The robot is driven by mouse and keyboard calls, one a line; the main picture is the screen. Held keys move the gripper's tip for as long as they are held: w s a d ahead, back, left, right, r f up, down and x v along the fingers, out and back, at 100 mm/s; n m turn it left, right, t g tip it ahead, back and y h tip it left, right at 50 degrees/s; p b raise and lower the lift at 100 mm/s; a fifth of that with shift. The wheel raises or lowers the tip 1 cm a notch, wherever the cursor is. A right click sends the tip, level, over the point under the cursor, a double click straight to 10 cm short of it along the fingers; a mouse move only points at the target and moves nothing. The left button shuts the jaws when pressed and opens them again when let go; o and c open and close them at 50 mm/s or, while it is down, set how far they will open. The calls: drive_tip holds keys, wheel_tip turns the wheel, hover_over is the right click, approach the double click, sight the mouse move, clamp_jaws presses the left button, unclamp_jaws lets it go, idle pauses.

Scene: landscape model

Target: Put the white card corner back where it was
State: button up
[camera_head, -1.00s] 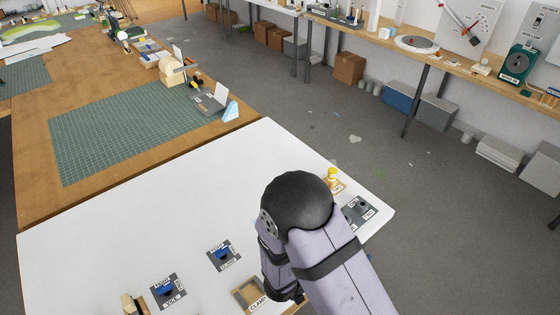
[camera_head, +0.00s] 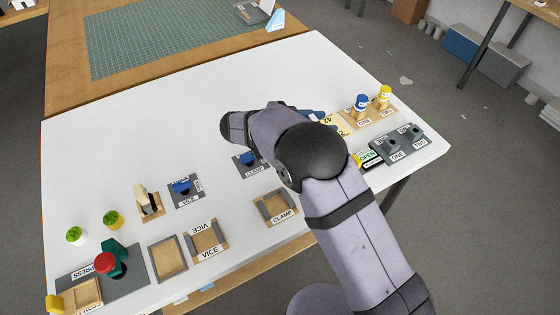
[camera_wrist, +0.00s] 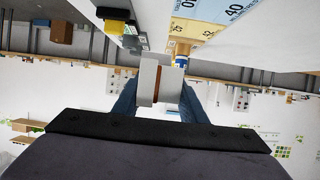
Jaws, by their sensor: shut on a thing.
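In the wrist view my gripper (camera_wrist: 158,98) has its two blue fingers shut on a white, L-shaped piece (camera_wrist: 149,78), which looks like the white card corner. A brown-orange strip shows in the middle of the piece. In the head view only a blue part of my gripper (camera_head: 313,115) shows past the arm, near the back right of the white table (camera_head: 170,120). The held piece is hidden there behind my arm.
A yellow numbered card (camera_head: 336,123) lies near my gripper. Blue (camera_head: 361,106) and yellow (camera_head: 384,97) pegs stand behind a dark two-hole block (camera_head: 398,143). Trays, blue-topped fixtures and a red-knobbed press (camera_head: 107,262) stand at left and front. The table's back left is clear.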

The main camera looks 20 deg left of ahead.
drive_tip(key=a+b, duration=0.6)
drive_tip(key=a, duration=0.2)
drive_tip(key=shift+w+a+f+n+t, duration=0.15)
drive_tip(key=shift+w+n+t, duration=0.1)
drive_tip(key=shift+n+t, duration=0.05)
drive_tip(key=shift+f, duration=3.1)
drive_tip(key=shift+f, duration=0.1)
drive_tip(key=shift+f, duration=1.75)
